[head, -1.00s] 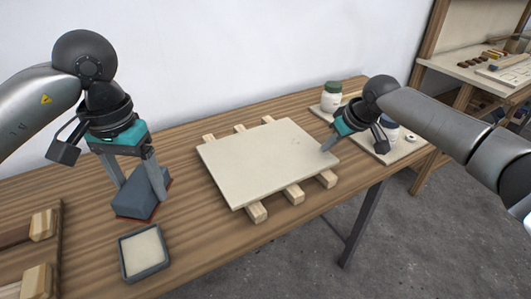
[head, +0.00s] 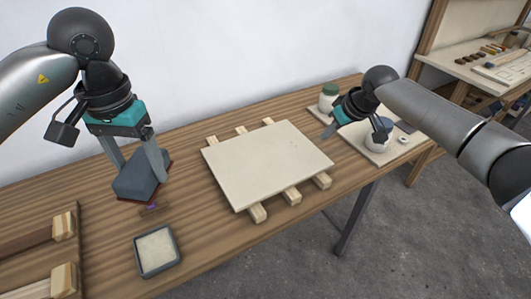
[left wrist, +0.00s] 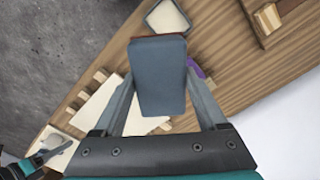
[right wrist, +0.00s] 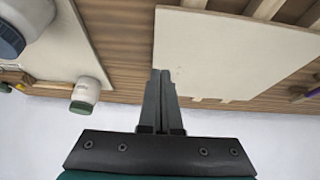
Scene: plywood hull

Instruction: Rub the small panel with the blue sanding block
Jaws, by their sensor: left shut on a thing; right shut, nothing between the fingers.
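The blue sanding block (head: 138,174) is between the fingers of my left gripper (head: 137,172), which is shut on it. It is tilted and looks raised a little above the bench, with a reddish underside. In the left wrist view the block (left wrist: 158,80) fills the space between the fingers. The small pale panel (head: 265,162) lies flat on wooden battens to the right of the block, apart from it. It also shows in the right wrist view (right wrist: 235,55). My right gripper (head: 332,127) is shut and empty near the panel's far right corner.
A square grey tray with pale filling (head: 157,251) sits in front of the block. A purple item (head: 150,208) lies beneath it. Wooden pieces (head: 40,240) are at the left. A green-lidded jar (head: 328,96) and a board with another jar (head: 378,142) stand at the right end.

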